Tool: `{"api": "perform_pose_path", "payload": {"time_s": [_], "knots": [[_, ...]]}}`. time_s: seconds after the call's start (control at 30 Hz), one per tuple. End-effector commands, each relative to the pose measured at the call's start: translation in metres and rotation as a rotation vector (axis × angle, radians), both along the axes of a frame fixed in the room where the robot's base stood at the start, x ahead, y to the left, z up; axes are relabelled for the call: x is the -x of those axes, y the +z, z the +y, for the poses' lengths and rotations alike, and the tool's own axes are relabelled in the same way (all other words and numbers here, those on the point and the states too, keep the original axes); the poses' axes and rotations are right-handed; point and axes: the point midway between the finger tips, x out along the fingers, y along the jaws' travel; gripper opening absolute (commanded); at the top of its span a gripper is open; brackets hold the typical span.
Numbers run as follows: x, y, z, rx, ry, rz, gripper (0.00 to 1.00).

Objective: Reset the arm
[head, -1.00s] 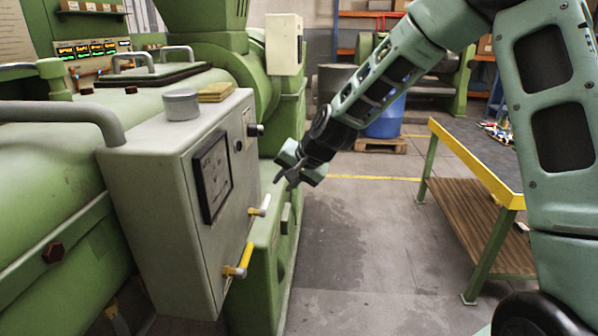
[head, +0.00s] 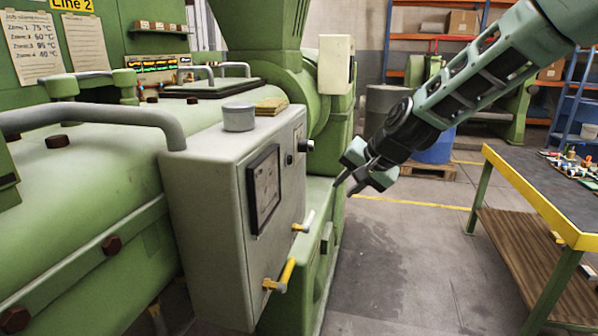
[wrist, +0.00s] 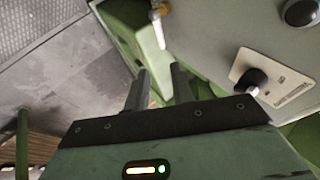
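My gripper (head: 346,187) is at the end of my arm, in the middle of the head view, beside the right side of the grey control box (head: 205,200). In the head view it appears in front of the green machine's lower body. In the wrist view its two dark fingers (wrist: 156,88) stand apart with nothing between them. The control box's side face, with a black knob (wrist: 252,82), shows at the right of the wrist view. A yellow-handled valve (head: 281,275) and a smaller one (head: 303,226) stick out from the box.
A work table (head: 575,225) with a yellow edge and small items on top stands at the right. A blue barrel (head: 434,147) stands on a pallet behind my arm. The concrete floor (head: 400,280) between machine and table is clear. A grey cylinder (head: 239,117) sits on the box.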

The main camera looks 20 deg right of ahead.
Motion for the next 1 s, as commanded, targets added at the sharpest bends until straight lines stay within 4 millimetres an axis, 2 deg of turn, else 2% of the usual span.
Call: {"api": "perform_pose_path", "payload": {"time_s": [0.1, 0.17, 0.23, 0.37, 0.4, 0.5, 0.6, 0.7, 0.8, 0.9, 1.0], "knots": [[0.006, -0.002, 0.009, 0.013, 0.03, 0.008, 0.24], [0.017, -0.004, 0.024, 0.034, 0.081, 0.022, 0.24], [0.039, -0.009, 0.048, 0.075, 0.175, 0.047, 0.24], [0.099, -0.019, 0.097, 0.183, 0.41, 0.104, 0.24], [0.12, -0.023, 0.108, 0.218, 0.487, 0.123, 0.24], [0.173, -0.03, 0.13, 0.306, 0.67, 0.164, 0.24], [0.224, -0.035, 0.14, 0.391, 0.846, 0.2, 0.24], [0.27, -0.039, 0.141, 0.47, 1.004, 0.23, 0.24], [0.304, -0.041, 0.136, 0.532, 1.126, 0.252, 0.24], [0.326, -0.043, 0.131, 0.575, 1.21, 0.267, 0.24], [0.338, -0.043, 0.127, 0.597, 1.254, 0.276, 0.24]]}}
